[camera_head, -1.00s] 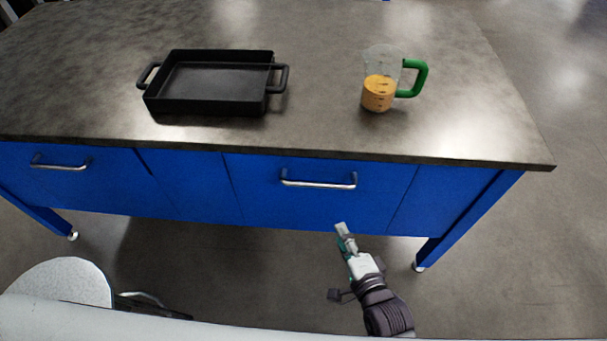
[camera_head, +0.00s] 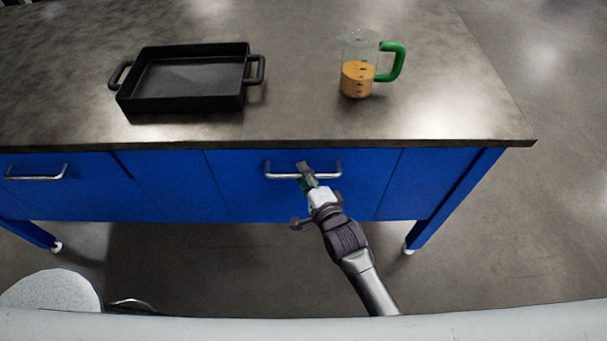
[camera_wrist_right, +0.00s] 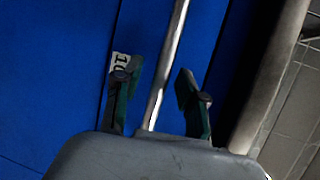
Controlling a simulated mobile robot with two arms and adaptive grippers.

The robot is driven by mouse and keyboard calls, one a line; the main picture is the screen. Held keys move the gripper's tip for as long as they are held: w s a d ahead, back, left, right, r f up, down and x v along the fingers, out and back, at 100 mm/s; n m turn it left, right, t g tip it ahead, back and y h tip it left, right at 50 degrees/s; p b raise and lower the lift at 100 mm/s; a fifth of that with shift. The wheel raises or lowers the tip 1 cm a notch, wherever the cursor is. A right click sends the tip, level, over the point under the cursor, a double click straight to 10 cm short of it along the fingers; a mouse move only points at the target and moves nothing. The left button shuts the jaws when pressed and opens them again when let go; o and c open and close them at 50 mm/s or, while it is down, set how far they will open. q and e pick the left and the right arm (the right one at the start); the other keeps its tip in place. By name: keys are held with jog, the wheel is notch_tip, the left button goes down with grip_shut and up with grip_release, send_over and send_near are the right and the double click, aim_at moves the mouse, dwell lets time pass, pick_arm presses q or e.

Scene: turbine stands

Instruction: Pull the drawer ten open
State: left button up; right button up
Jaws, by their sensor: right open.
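Drawer ten is a blue drawer front (camera_head: 240,190) under the tabletop, and it looks closed. Its silver bar handle (camera_head: 277,175) runs along the upper part of the front. A white label (camera_wrist_right: 120,64) with a partly hidden "10" shows in the right wrist view. My right gripper (camera_head: 306,172) is at the middle of the handle. In the right wrist view the open fingers (camera_wrist_right: 160,98) stand on either side of the handle bar (camera_wrist_right: 167,65), with a gap to each. My left gripper is not in view.
A black tray (camera_head: 125,103) with two side handles and a measuring jug (camera_head: 357,80) with orange contents and a green handle stand on the grey tabletop (camera_head: 300,110). Another drawer handle (camera_head: 38,178) is at the left. Open floor lies below and right.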

jog(key=shift+w+a, duration=0.1)
jog(key=shift+w, duration=0.15)
grip_shut()
dwell(0.3)
jog(key=s+p, duration=0.8)
jog(key=s, duration=2)
jog(key=shift+s+f, duration=0.1)
